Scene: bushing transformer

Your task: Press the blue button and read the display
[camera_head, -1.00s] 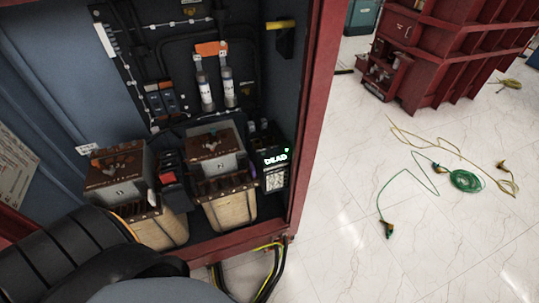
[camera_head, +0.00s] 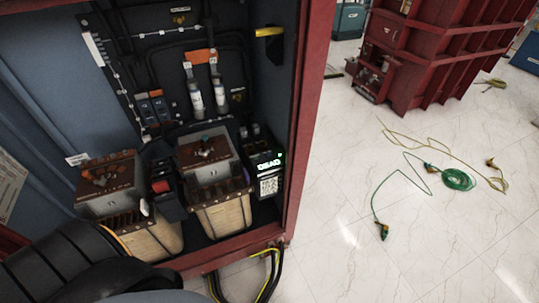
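A small black device with a lit display (camera_head: 268,166) stands at the right inside the open cabinet. Its display reads "DEAD" in glowing letters, with a small green light at its upper right. A pale label or keypad area (camera_head: 269,185) shows below the text. I cannot make out a blue button. My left arm, black and ribbed, comes in at the lower left, but its gripper is outside the picture. My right gripper is not in view.
Two transformer blocks (camera_head: 222,212) stand in the red-framed cabinet (camera_head: 308,120), with a red switch (camera_head: 161,186) between them. A yellow handle (camera_head: 269,31) is on the inner wall. Green cable (camera_head: 458,180) lies on the open floor at right.

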